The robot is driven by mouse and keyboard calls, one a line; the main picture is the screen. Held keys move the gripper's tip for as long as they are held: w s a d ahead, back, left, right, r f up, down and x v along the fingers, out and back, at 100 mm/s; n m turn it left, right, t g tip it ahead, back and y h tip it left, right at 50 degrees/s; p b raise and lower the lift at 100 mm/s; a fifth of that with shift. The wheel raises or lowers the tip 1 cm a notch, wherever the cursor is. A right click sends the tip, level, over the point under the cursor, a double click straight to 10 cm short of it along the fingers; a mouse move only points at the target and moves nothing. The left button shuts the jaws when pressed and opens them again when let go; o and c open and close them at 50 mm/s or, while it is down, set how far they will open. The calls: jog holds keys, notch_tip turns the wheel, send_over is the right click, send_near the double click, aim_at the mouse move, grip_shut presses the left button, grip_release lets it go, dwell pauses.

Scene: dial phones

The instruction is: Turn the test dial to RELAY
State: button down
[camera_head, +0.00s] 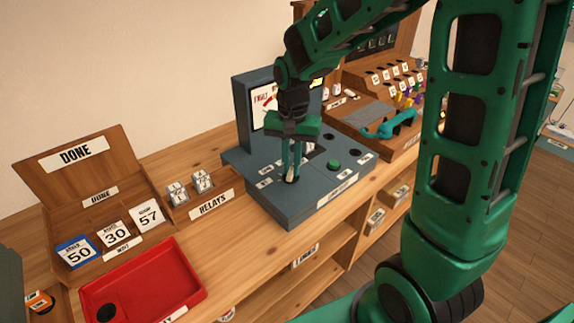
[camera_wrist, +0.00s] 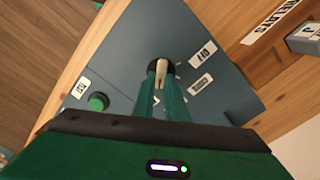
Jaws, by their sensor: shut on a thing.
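The test dial (camera_wrist: 161,67) is a dark round knob with a pale pointer bar, on the top of a blue-grey test box (camera_head: 310,205). My gripper (camera_head: 291,177) points down over the front left of the box. In the wrist view its two green fingers (camera_wrist: 161,88) are closed on the dial's pale bar. A label that seems to read OFF (camera_wrist: 203,53) and another small label (camera_wrist: 200,84) lie to the dial's right in the wrist view. I cannot make out a RELAY label. The fingers hide part of the dial and its surroundings.
A green button (camera_head: 334,164) is on the box, with an upright screen panel (camera_head: 243,110) behind. A teal handset (camera_head: 392,124) lies to the right.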

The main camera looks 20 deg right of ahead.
aim_at(292, 170)
jog(key=shift+s+d+f+m, duration=0.1)
jog(key=shift+s+m, duration=0.1)
jog(key=shift+m, duration=0.4)
jog(key=shift+s+f+m, duration=0.1)
jog(key=shift+s+m, duration=0.05)
jog(key=shift+m, duration=0.45)
jog(key=c, duration=1.8)
grip_release()
jog(key=shift+r, duration=0.1)
jog(key=shift+w, duration=0.1)
jog(key=shift+w, duration=0.1)
jog(key=shift+r, duration=0.15)
jog(key=shift+r, duration=0.3)
notch_tip(292, 170, up, 10)
